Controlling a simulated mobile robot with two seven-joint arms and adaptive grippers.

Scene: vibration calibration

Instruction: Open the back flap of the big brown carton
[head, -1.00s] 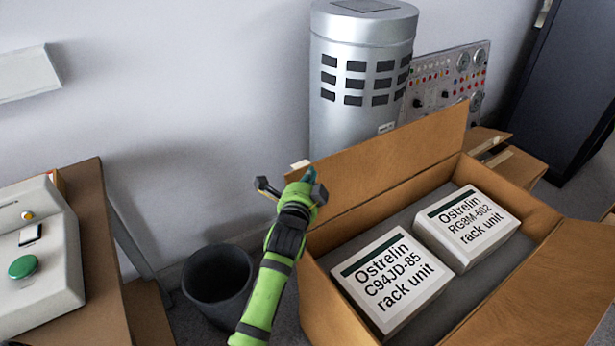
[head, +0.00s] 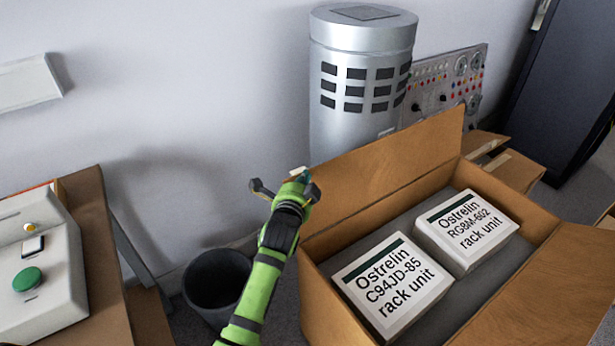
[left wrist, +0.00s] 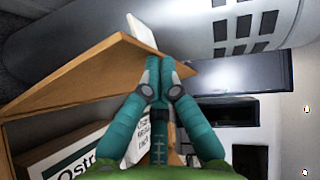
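The big brown carton (head: 340,313) stands open at the lower right and holds two white rack units (head: 391,285) (head: 466,230) on grey padding. Its back flap (head: 390,170) stands up along the far side, in front of a silver cylinder. My left gripper (head: 304,178) is at the flap's left end, near a small white tab (head: 298,170). In the left wrist view, the teal fingers (left wrist: 159,65) are together and overlap the flap (left wrist: 90,75) near its edge. I see no board clearly pinched between them. My right gripper is out of view.
The silver cylinder (head: 362,60) and an instrument panel (head: 445,85) stand close behind the flap. A dark bin (head: 216,285) is left of the carton. A control box (head: 35,270) with a green button is at far left. A smaller carton (head: 515,172) stands behind right.

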